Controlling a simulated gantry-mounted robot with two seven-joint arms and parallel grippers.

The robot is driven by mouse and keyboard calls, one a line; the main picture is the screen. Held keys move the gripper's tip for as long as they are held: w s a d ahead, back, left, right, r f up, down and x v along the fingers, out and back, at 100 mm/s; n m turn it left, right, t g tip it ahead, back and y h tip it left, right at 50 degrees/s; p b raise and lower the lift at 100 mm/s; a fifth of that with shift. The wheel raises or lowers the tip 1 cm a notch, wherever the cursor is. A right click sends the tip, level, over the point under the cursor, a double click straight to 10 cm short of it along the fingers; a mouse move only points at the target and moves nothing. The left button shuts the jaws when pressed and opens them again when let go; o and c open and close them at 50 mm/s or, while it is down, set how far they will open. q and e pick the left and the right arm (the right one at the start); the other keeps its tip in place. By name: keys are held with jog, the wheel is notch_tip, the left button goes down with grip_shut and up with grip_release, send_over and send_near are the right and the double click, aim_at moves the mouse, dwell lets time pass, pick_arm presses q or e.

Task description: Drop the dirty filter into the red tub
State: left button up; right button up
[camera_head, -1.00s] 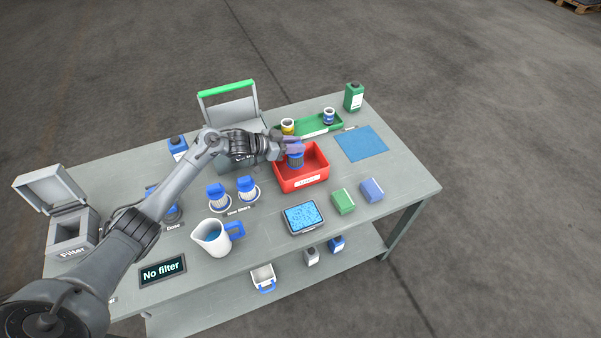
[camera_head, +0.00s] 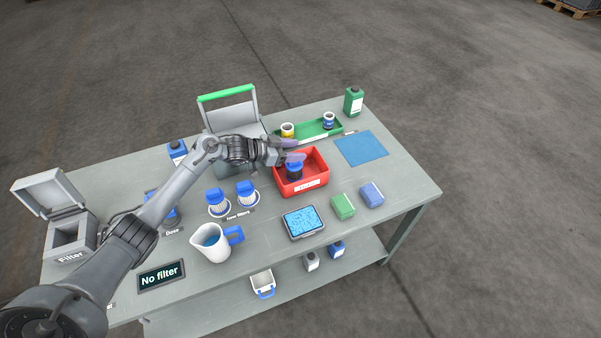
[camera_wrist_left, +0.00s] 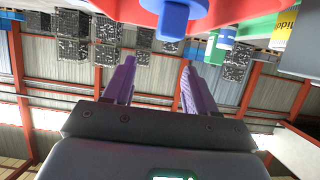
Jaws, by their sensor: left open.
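The dirty filter (camera_head: 295,171), with a blue cap and a dark, shaded body, is inside the red tub (camera_head: 302,187). Its blue top (camera_wrist_left: 174,17) also shows at the upper edge of the left wrist view, in front of the red tub (camera_wrist_left: 228,11). My left gripper (camera_head: 294,150) is open just above the filter, and its purple fingers (camera_wrist_left: 155,75) are apart with nothing between them. The filter's lower end is hidden by the tub wall. My right gripper is not in view.
A green tray (camera_head: 312,134) with two small jars stands behind the tub. Two clean filters (camera_head: 232,201), a jug (camera_head: 211,242) and a blue sponge tray (camera_head: 303,222) stand in front and left. Green and blue blocks (camera_head: 343,206) lie at right.

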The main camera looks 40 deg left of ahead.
pick_arm(q)
jog(key=p+v, duration=0.2)
jog(key=v, duration=0.8)
jog(key=shift+s+a, duration=0.1)
jog(key=shift+a, duration=0.05)
